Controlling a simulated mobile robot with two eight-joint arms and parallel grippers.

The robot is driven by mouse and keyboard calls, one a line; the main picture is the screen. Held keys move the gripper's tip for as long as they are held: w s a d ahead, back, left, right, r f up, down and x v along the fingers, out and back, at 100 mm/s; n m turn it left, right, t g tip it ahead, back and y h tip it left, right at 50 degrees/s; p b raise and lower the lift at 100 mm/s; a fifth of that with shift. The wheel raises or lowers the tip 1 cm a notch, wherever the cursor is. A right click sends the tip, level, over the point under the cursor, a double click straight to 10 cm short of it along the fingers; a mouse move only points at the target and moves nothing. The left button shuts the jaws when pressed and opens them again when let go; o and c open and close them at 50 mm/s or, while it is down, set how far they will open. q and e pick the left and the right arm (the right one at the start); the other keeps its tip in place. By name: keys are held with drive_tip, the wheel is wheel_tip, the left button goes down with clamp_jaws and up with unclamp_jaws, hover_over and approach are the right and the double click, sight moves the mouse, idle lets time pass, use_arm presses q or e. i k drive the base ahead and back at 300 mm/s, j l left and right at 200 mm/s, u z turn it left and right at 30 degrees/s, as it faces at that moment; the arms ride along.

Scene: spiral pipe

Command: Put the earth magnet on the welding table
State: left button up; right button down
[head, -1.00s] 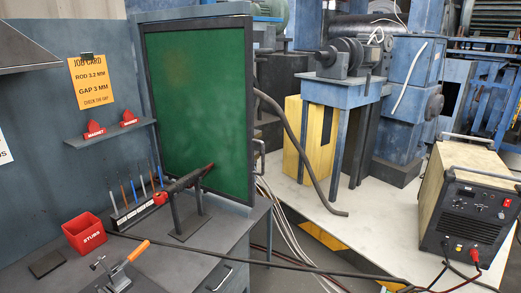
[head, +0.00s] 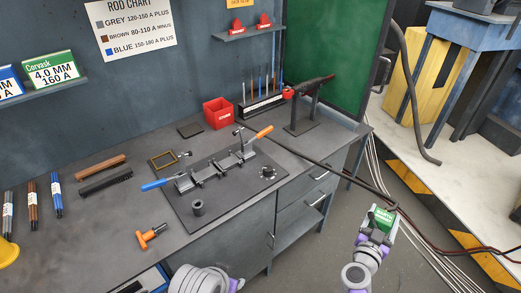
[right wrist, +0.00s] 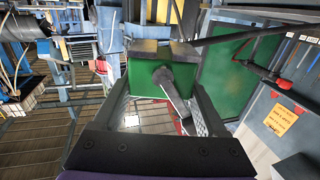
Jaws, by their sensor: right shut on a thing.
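The welding table (head: 110,232) is the long dark grey bench at left and centre. The magnet is off the table's right side, over the floor in the picture and apart from the table. My left gripper is not in view.
A clamp fixture (head: 215,172) with blue and orange handles lies on a dark plate on the table. A red box (head: 217,113), a rod rack (head: 263,106) and a torch stand (head: 302,115) stand at the back. Bare tabletop shows at front left. Cables run over the right edge.

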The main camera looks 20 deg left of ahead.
sight(93, 274)
drive_tip(key=k+j+u, duration=0.6)
drive_tip(key=u, duration=0.25)
drive_tip(key=k+j+u, duration=0.15)
drive_tip(key=j+u, duration=0.25)
drive_tip(key=j, duration=0.1)
